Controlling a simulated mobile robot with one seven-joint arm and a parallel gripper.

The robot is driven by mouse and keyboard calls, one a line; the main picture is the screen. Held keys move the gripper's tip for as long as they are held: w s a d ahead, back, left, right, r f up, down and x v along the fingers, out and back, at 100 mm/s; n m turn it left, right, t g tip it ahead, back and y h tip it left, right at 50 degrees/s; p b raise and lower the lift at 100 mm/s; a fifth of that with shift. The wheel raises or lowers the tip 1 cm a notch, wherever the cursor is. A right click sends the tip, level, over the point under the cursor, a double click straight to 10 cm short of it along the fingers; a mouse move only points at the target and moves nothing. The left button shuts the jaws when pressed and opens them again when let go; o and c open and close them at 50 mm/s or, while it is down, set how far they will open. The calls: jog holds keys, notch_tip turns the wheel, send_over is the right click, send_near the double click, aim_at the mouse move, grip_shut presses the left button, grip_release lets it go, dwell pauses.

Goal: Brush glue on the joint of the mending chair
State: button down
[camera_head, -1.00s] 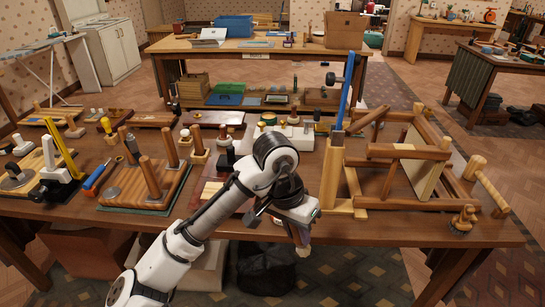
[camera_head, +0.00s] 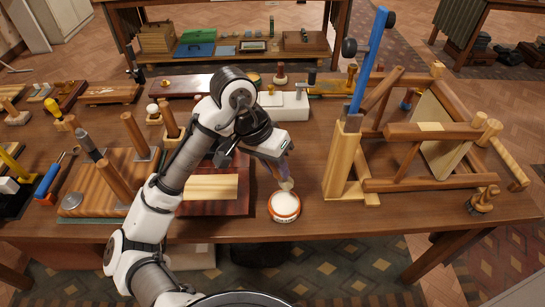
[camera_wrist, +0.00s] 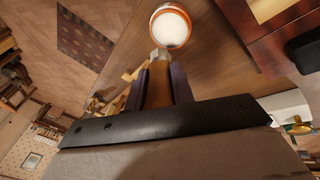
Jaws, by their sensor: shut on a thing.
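My gripper (camera_head: 273,150) is shut on a glue brush, whose pale tip (camera_head: 287,184) points down. The tip is at the far rim of a round orange-and-white glue pot (camera_head: 284,206); I cannot tell whether it touches the white contents. In the wrist view the brush (camera_wrist: 158,88) runs between the fingers toward the open pot (camera_wrist: 170,28). The mending chair (camera_head: 400,184), a wooden frame of rails and legs, lies tipped on the table to the right of my gripper. A pale patch (camera_head: 430,126) shows on its upper rail.
A wooden post (camera_head: 343,165) with a tall blue bar (camera_head: 370,60) stands between the pot and the chair. A peg board (camera_head: 95,185) is on the left, and a dark red board (camera_head: 215,207) lies beside the pot. Bare tabletop (camera_head: 310,225) lies in front of the post.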

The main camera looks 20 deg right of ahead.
jog(key=shift+s+f+b, duration=0.15)
jog(key=shift+f+b, duration=0.5)
jog(key=shift+f, duration=0.05)
notch_tip(320, 180, down, 4)
jog(key=b, duration=0.4)
jog(key=shift+f+b, duration=0.15)
jog(key=shift+b, duration=0.15)
jog(key=shift+f, duration=0.8)
dwell(1.5)
jog(key=shift+r, duration=0.15)
notch_tip(320, 180, up, 7)
jog(key=p, duration=0.7)
dwell(0.7)
